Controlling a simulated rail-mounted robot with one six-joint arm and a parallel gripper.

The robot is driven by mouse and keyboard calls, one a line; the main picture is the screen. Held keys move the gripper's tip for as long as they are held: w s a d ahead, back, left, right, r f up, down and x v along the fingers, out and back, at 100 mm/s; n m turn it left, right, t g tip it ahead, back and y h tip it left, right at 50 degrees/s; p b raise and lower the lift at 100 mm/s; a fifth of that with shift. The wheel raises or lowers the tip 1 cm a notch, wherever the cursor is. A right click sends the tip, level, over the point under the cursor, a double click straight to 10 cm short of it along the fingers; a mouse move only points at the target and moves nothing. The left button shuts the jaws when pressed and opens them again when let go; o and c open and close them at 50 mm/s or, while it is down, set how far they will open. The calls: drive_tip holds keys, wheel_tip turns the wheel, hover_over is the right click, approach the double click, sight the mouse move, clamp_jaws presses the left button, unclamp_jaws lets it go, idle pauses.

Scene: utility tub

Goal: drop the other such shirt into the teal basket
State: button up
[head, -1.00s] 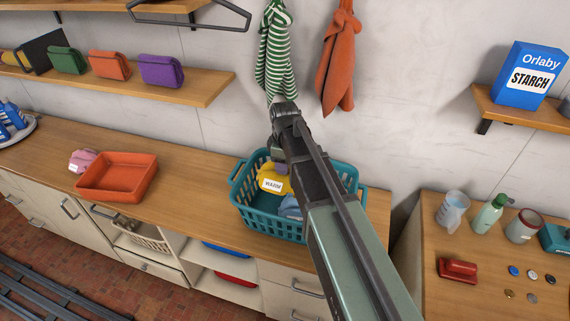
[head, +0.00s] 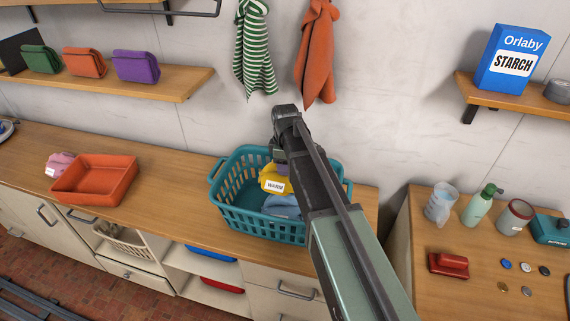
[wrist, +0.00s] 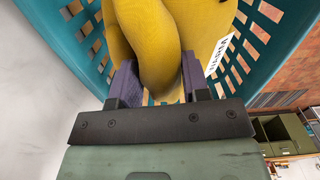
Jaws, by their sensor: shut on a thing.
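My gripper (head: 283,168) is shut on a yellow shirt (head: 271,179) with a white tag reading WARM. In the wrist view the yellow cloth (wrist: 155,40) bulges between the two purple-grey fingers. The shirt hangs at the mouth of the teal basket (head: 238,217) on the counter. The basket's walls show on both sides of the shirt in the wrist view (wrist: 262,35). A blue folded piece of cloth (head: 283,206) lies in the basket, below the yellow one. My arm hides the basket's right part. I cannot tell whether the yellow shirt touches anything below.
An orange tray (head: 95,181) and a pink bundle (head: 59,165) stand left on the counter. A striped cloth (head: 254,50) and an orange cloth (head: 317,50) hang on the wall behind. A side table (head: 470,290) at right holds bottles and a red brush.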

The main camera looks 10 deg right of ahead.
drive_tip(key=shift+r, duration=0.1)
drive_tip(key=o, duration=1.3)
drive_tip(key=shift+r, duration=0.1)
wheel_tip(320, 180, up, 11)
drive_tip(key=p, duration=1.1)
drive_tip(key=shift+f, duration=0.25)
